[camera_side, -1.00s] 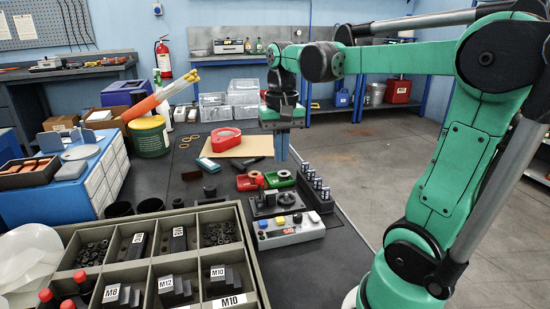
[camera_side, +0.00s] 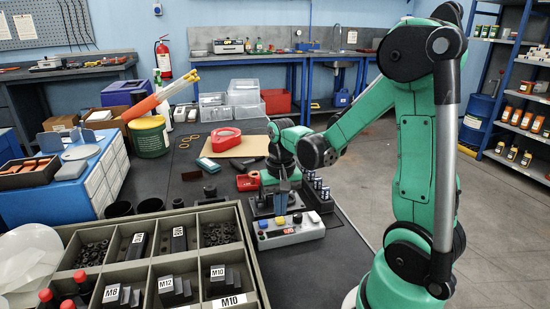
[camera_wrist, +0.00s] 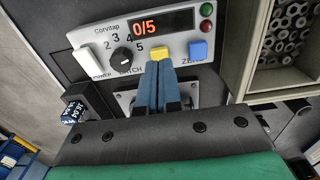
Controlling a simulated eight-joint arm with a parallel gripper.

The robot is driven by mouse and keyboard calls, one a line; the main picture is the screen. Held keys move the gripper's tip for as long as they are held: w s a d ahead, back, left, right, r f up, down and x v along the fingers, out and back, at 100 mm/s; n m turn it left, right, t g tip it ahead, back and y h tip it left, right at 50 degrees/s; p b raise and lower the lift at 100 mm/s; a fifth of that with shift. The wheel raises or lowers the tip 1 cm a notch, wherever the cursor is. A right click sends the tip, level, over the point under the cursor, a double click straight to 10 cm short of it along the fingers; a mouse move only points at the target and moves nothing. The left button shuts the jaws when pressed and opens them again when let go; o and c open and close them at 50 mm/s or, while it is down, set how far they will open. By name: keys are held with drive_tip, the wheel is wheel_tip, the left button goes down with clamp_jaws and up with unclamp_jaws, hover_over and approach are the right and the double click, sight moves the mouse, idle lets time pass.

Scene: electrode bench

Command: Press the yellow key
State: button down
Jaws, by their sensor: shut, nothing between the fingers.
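The yellow key (camera_wrist: 159,52) is on a grey control box (camera_wrist: 178,45), between a black dial and a blue key (camera_wrist: 197,49). In the side view, the yellow key (camera_side: 279,221) is on the top face of the box (camera_side: 292,236). My gripper (camera_wrist: 157,64) is shut and empty, its blue fingers pointing at the yellow key. The fingertips cover the key's near edge in the wrist view. In the side view, my gripper (camera_side: 281,211) is low, just behind and above the key. I cannot tell whether it touches the key.
The box also has a black dial (camera_wrist: 122,56), a white power key (camera_wrist: 86,65) and a display (camera_wrist: 162,24) reading 0/5. A compartment tray (camera_side: 160,215) stands left of the box. A red part (camera_side: 248,182) lies behind it. Bench is clear at front right.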

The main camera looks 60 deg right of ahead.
sight(280, 219)
drive_tip(key=shift+f, duration=0.5)
drive_tip(key=shift+f, duration=0.95)
wheel_tip(280, 219, up, 14)
drive_tip(key=shift+r, duration=0.25)
drive_tip(key=shift+f, duration=0.1)
idle(2.5)
